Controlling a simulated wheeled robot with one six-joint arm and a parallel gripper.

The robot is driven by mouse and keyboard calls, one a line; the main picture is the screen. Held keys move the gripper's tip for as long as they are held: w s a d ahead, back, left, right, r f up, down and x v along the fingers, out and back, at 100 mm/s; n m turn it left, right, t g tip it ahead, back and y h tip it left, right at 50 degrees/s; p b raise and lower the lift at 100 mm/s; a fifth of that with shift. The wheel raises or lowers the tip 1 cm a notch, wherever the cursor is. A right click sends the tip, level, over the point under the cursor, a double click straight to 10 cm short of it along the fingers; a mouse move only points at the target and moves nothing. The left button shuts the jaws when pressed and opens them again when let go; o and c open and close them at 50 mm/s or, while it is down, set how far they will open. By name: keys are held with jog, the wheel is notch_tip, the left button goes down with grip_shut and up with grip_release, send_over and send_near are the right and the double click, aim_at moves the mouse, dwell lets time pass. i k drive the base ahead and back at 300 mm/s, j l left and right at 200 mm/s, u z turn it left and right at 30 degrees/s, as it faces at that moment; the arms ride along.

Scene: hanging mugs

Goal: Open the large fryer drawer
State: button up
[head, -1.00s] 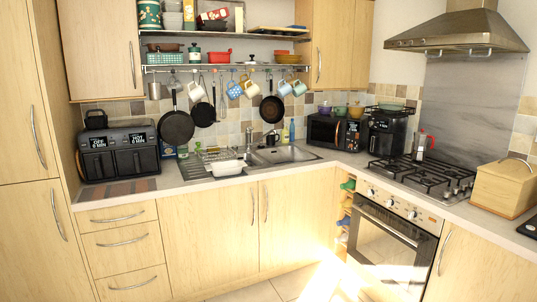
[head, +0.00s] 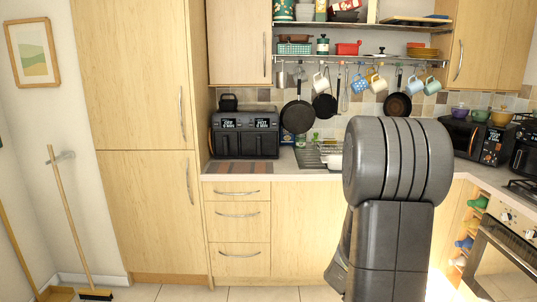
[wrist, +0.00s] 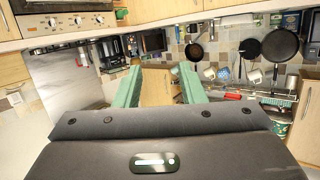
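A wide black fryer (head: 245,135) with two side-by-side front drawers and lit displays stands on the left worktop beside the tall cupboard. Both drawers look closed. A second, single black fryer (head: 525,148) is cut off at the right edge of the head view; it appears in the wrist view (wrist: 110,52) too. My gripper (wrist: 161,72) shows in the wrist view with its two green fingers apart and nothing between them. The gripper is far from the wide fryer.
The worktop (head: 290,172) in front of the wide fryer holds a striped mat (head: 240,168). Mugs (head: 378,83) and pans (head: 297,117) hang from the rail. A broom (head: 72,220) leans at the left wall. Floor is clear before the drawers.

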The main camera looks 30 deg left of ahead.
aim_at(253, 143)
jog(key=i+j+u, duration=0.1)
jog(key=u, duration=0.35)
jog(key=i+u, duration=0.2)
jog(key=u, duration=0.3)
jog(key=i+l+u, duration=0.2)
jog(key=i, duration=0.35)
jog(key=i+l+u, duration=0.25)
jog(key=i, duration=0.25)
jog(key=i+l+u, duration=0.2)
jog(key=i, duration=0.3)
jog(key=i+l, duration=0.25)
jog(key=i, duration=0.15)
jog(key=i+l, duration=0.25)
jog(key=i, duration=0.15)
